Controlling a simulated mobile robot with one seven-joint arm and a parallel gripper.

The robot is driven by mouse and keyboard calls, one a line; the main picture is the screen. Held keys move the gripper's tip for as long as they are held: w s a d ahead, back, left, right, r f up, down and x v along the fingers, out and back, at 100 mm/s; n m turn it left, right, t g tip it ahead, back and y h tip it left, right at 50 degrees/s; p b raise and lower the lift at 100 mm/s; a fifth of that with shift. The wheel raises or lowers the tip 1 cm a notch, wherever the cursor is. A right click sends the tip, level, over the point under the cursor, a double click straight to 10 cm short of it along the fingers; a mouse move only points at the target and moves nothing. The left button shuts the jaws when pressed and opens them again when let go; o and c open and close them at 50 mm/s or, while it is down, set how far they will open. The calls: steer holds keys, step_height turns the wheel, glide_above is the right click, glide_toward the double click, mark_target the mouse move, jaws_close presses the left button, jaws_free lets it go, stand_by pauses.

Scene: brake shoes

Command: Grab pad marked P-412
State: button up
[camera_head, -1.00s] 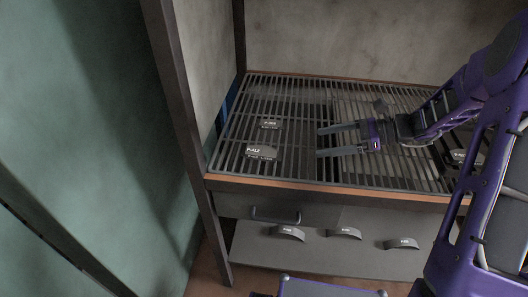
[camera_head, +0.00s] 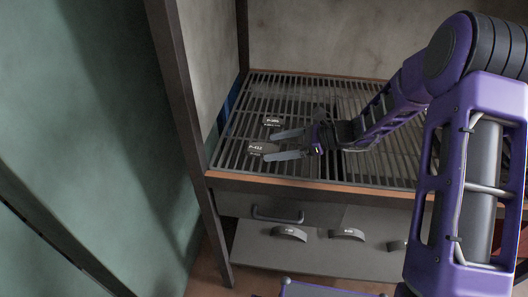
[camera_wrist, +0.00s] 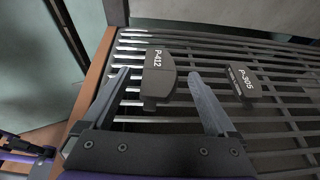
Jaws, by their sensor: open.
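The pad marked P-412 (camera_wrist: 158,75) is dark grey with white lettering and lies on the slatted rack top. In the wrist view it sits ahead of and between the fingers of my gripper (camera_wrist: 155,88), near their tips. My gripper is open and empty, with a finger on each side of the pad's near end. In the head view the pad (camera_head: 262,148) is at the left of the rack, and my gripper (camera_head: 269,145) reaches it from the right. Part of its right side is hidden by the fingers.
A second pad marked P-305 (camera_wrist: 241,80) lies to the right of my gripper; in the head view this pad (camera_head: 272,121) is farther back. The slatted rack (camera_head: 350,175) has a wooden front edge. Several curved pads, one of them here (camera_head: 290,233), lie on the lower shelf.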

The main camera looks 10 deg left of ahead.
steer(key=shift+x, duration=1)
jaws_close()
